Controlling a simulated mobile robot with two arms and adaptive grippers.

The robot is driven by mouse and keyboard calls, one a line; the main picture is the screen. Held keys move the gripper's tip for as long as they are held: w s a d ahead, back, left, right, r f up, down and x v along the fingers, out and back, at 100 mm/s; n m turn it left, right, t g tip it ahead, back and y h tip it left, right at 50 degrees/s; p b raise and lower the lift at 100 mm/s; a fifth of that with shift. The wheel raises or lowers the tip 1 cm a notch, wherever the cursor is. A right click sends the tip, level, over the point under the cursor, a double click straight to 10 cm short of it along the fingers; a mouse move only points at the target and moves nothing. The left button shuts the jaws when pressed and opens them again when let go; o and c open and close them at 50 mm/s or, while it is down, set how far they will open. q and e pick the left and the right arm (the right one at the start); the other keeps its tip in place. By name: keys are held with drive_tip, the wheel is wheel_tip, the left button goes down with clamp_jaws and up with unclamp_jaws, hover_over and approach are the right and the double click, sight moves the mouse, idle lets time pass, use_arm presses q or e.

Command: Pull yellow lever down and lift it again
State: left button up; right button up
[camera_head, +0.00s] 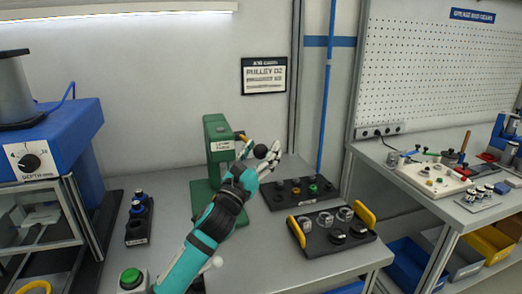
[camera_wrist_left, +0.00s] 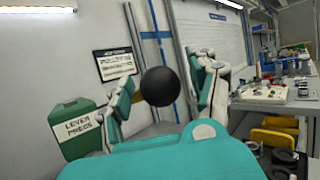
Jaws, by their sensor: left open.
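The green lever press (camera_head: 216,155) stands on the table and also shows in the left wrist view (camera_wrist_left: 76,142), with a "LEVER PRESS" label. A short piece of its yellow lever (camera_head: 243,138) shows beside the press head, partly covered by my fingers. The black ball knob (camera_head: 260,151) is at the lever's end. My left gripper (camera_head: 259,156) is open around the knob. In the left wrist view the black knob (camera_wrist_left: 159,86) sits between the spread fingers, with a visible gap on each side. My right gripper is not in view.
A black tray with yellow handles (camera_head: 334,231) stands right of my left arm. A black button panel (camera_head: 300,191) lies behind it. A blue machine (camera_head: 52,137) is at the left, and a green button (camera_head: 131,278) is at the front. A second bench (camera_head: 450,204) stands at the right.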

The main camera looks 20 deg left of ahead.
use_arm(q)
drive_tip(key=shift+c, duration=0.2)
drive_tip(key=c, duration=0.7)
clamp_jaws()
drive_tip(key=shift+f, duration=0.1)
drive_tip(key=shift+d, duration=0.1)
drive_tip(key=shift+p, duration=0.4)
